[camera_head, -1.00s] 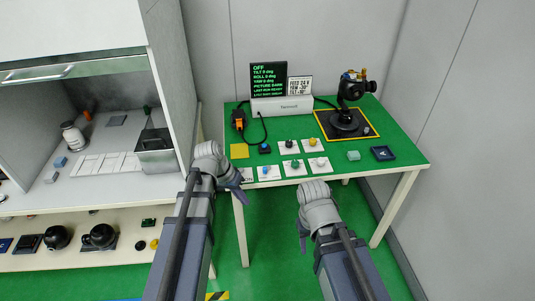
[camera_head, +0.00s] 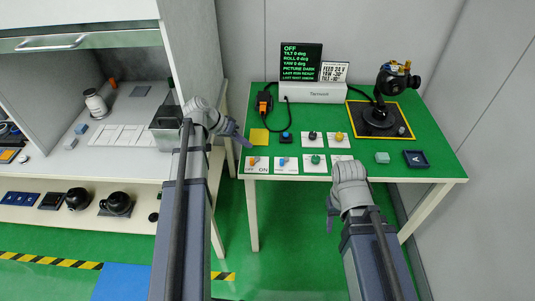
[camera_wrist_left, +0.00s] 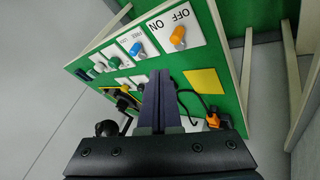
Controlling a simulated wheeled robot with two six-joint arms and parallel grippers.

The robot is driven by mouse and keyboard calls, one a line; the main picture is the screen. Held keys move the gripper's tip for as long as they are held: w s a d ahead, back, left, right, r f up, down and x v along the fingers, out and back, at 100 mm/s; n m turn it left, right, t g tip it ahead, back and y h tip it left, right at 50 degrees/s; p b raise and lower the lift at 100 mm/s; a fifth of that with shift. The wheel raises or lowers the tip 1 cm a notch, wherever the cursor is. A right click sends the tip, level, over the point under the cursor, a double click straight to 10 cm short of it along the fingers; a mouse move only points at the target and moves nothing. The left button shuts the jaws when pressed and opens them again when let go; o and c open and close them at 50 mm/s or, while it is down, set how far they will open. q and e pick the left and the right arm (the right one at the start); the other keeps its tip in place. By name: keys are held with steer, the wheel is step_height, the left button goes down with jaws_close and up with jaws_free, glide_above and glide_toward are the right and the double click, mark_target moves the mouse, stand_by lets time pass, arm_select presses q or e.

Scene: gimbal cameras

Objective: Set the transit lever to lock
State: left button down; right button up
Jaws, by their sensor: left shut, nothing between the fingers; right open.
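The transit lever appears to be the blue lever (camera_head: 283,162) on a white plate in the front row of the green table. In the left wrist view this blue lever (camera_wrist_left: 136,48) sits on a plate whose small lettering seems to read FREE and LOCK; I cannot tell which side it points to. My left gripper (camera_head: 246,143) is shut and empty, above the table's front left corner, apart from the lever. Its purple fingers (camera_wrist_left: 157,100) are together in the wrist view. My right gripper (camera_head: 330,214) is open and empty, in front of the table edge.
An orange lever (camera_head: 252,161) marked OFF and ON is left of the blue one. Several coloured knobs stand close by. A display (camera_head: 301,62) reads OFF behind them. A camera on a gimbal (camera_head: 380,118) stands at the back right. A cabinet (camera_head: 190,60) is at left.

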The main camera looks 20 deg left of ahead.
arm_select(q)
steer(key=b+x, duration=0.7)
steer(key=x, duration=0.2)
steer(key=shift+f+b, duration=0.35)
steer(key=shift+f, duration=0.05)
steer(key=d, duration=0.3)
steer(key=shift+r, duration=0.1)
steer(key=shift+d, duration=0.7)
